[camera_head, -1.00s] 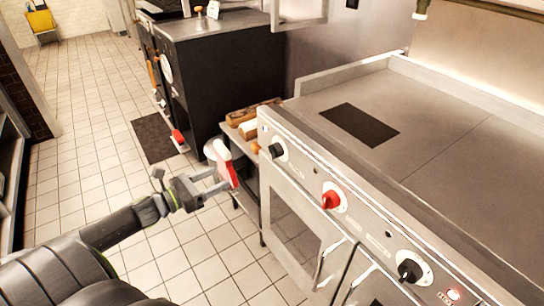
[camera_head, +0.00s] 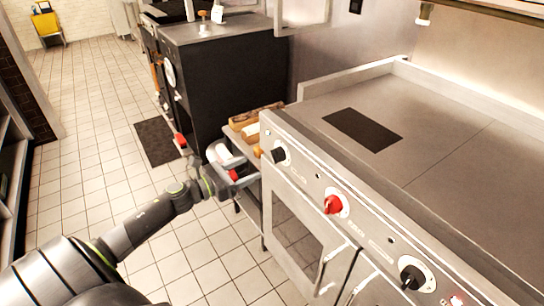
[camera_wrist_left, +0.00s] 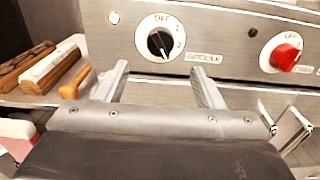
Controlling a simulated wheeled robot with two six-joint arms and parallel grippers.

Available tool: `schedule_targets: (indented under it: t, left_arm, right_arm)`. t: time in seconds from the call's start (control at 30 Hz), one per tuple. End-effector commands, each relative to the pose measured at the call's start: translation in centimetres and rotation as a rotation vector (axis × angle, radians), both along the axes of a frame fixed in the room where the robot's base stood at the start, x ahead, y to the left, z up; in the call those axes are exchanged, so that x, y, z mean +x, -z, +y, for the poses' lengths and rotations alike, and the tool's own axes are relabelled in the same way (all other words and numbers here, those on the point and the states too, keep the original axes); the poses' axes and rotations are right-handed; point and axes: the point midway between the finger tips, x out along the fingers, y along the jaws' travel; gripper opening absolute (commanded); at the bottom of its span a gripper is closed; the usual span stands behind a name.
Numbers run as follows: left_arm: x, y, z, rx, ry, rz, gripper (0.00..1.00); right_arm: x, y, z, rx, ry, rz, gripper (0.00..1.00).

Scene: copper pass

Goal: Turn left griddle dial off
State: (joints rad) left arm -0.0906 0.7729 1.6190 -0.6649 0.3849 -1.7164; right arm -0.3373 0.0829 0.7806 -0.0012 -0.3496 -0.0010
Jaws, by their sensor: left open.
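The left griddle dial (camera_head: 279,154) is a black knob on a white round plate at the far left of the steel control panel. In the left wrist view the dial (camera_wrist_left: 160,43) sits beyond and between my fingertips, above a "GRIDDLE" label. "OFF" is printed at its top, and the knob's white mark points downward, away from "OFF". My left gripper (camera_head: 240,163) is open and empty, in front of the panel's left end. In the wrist view its fingers (camera_wrist_left: 160,78) are spread below the dial, apart from it. My right gripper is not in view.
A red dial (camera_head: 333,204) and another black dial (camera_head: 411,273) are further right on the panel. The flat griddle top (camera_head: 440,130) is above. Wooden-looking items (camera_head: 250,118) lie on a low shelf left of the panel. An oven door handle (camera_head: 330,268) sticks out below.

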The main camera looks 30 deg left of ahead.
Motion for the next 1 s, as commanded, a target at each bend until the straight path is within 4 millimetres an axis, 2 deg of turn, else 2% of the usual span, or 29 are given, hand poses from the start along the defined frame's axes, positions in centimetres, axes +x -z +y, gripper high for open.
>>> schedule_targets:
  t: [0.3,0.5,0.7,0.97,1.0]
  left_arm:
    - [5.1,-0.3,-2.1,-0.004,-0.001,-0.002,0.62]
    - [7.5,-0.1,-3.1,-0.002,0.000,0.000,0.62]
    - [8.5,0.0,-3.5,-0.001,0.000,0.001,0.62]
    - [8.6,0.0,-3.6,-0.001,0.000,0.001,0.62]
    - [8.5,0.0,-3.6,-0.001,0.000,0.001,0.58]
  right_arm:
    - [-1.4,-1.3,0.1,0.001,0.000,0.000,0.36]
    - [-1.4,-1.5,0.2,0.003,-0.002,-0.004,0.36]
    - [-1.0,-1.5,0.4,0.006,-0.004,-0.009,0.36]
    - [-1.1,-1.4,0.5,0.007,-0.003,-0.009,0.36]
    - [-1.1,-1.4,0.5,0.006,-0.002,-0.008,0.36]
